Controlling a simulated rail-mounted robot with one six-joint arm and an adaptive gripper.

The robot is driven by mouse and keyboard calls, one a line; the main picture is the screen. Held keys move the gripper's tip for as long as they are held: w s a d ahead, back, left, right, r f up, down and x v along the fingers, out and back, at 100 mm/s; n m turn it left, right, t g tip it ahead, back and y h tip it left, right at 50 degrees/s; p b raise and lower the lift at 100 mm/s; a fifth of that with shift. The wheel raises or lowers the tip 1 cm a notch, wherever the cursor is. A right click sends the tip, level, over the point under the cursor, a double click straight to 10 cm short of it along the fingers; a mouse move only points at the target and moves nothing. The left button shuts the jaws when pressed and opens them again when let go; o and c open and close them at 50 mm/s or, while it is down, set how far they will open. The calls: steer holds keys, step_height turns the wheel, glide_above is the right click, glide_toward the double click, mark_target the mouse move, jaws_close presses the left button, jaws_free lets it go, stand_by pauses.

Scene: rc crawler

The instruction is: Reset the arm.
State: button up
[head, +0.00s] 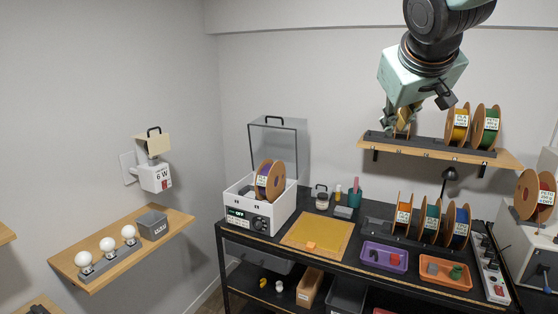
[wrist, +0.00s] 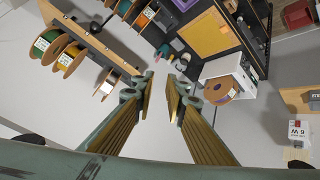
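My gripper (head: 416,108) hangs in the upper right of the head view, in front of the wall shelf. Its fingers are apart in both views.
Spools stand on the wall shelf (head: 430,149) close by the gripper. Below, a black workbench (head: 346,262) carries a white dryer box (head: 248,218) with its clear lid raised, a yellow mat (head: 318,231), trays and more spools. A bulb shelf (head: 120,258) is at left.

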steer(key=s+a+f+m+g+b, duration=0.1)
steer(key=s+f, duration=0.6)
steer(key=s, duration=0.7)
steer(key=s+a+f+g+y+b, duration=0.1)
steer(key=s+a+f+g+b, duration=0.1)
steer(key=s+f, duration=0.6)
steer(key=s+a+f+m+g+y+b, duration=0.1)
steer(key=s+f, duration=0.7)
steer(key=s, duration=1.1)
steer(key=a+g+b, duration=0.1)
steer(key=a+b, duration=0.1)
steer(key=a, duration=0.1)
steer(key=shift+s+m+g, duration=0.3)
